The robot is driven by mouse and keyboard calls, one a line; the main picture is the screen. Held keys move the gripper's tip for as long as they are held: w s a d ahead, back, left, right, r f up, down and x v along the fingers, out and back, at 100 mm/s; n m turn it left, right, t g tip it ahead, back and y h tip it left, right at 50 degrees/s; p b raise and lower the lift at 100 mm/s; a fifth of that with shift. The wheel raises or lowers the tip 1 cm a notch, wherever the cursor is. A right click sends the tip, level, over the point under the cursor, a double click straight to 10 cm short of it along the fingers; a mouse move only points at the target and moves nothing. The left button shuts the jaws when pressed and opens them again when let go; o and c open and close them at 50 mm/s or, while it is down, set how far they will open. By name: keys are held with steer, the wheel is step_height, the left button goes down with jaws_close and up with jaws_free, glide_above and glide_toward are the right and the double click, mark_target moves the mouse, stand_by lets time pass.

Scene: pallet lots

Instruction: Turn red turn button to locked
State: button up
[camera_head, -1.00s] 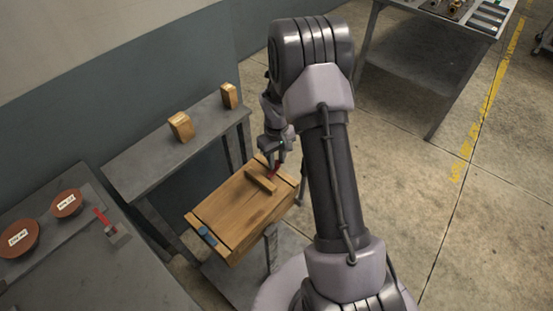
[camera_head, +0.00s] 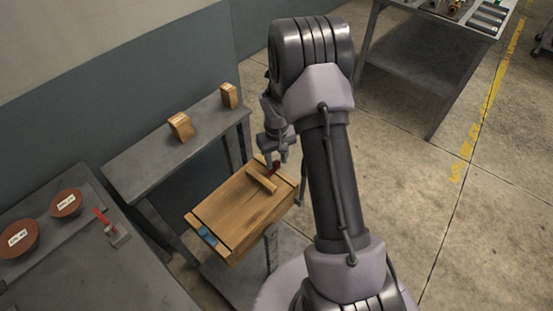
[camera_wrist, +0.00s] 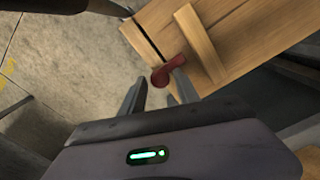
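The red turn button (camera_head: 275,166) sits at the far right end of the wooden crate's lid, beside a wooden batten. In the wrist view, the red button (camera_wrist: 166,73) has a round head and a short tab pointing up and right toward the batten (camera_wrist: 200,42). The wooden crate (camera_head: 232,212) is closed. My gripper (camera_head: 276,160) is above the red button. In the wrist view, its two fingers (camera_wrist: 158,92) are apart with nothing between the tips, the button showing just beyond them. I cannot tell whether a finger touches it.
A blue turn button (camera_head: 207,236) is at the crate's near left end. A grey bench (camera_head: 150,165) with two wooden blocks stands behind. Another table (camera_head: 100,270) at left holds two labelled round reddish items and a red-handled tool. Open floor (camera_head: 400,190) lies to the right.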

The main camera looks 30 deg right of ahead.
mark_target(276, 163)
steer(key=shift+o, duration=0.5)
step_height(276, 163, up, 18)
steer(key=p, duration=0.6)
steer(key=shift+f, duration=0.25)
